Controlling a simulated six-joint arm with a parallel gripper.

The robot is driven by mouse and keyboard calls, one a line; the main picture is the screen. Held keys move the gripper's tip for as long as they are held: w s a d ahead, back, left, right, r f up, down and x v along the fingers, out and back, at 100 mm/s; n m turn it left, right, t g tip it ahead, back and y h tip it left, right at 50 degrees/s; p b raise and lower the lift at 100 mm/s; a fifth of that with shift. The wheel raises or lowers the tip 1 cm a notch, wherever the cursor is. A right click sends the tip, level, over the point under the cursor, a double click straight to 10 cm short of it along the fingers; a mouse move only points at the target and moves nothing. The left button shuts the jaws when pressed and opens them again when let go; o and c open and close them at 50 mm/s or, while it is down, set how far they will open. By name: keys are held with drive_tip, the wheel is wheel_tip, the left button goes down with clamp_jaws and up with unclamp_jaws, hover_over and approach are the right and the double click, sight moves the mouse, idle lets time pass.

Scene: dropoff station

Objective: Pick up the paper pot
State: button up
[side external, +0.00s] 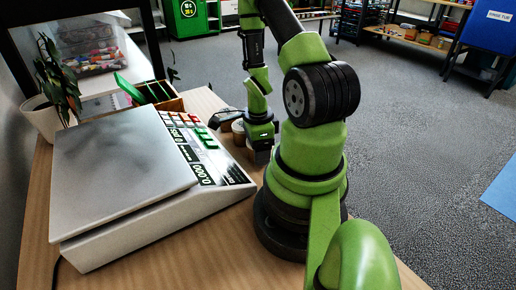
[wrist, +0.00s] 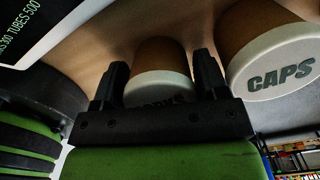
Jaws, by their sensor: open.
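Two brown pots with white bands show in the wrist view. One pot (wrist: 165,52) stands between my fingertips, its band lettering mostly hidden by my gripper. The other pot (wrist: 262,30), lettered "CAPS", stands to the right, outside the right finger. I cannot tell which one the task means by the paper pot. My gripper (wrist: 160,78) is open, with one finger on each side of the middle pot; contact is not clear. In the side view, a brown pot (side external: 238,132) shows beside my gripper, low over the table, partly hidden by my arm.
A white scale (side external: 120,165) with a keypad fills the left of the wooden table (side external: 205,245). Behind it are a plant (side external: 48,105), a green-divided wooden box (side external: 155,92) and a clear bin (side external: 95,58). The scale's edge is close to the pots. The front table strip is clear.

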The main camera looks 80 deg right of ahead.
drive_tip(key=shift+f, duration=0.1)
drive_tip(key=shift+c, duration=0.2)
drive_tip(key=c, duration=0.7)
drive_tip(key=shift+o, duration=0.2)
drive_tip(key=shift+r, duration=5.05)
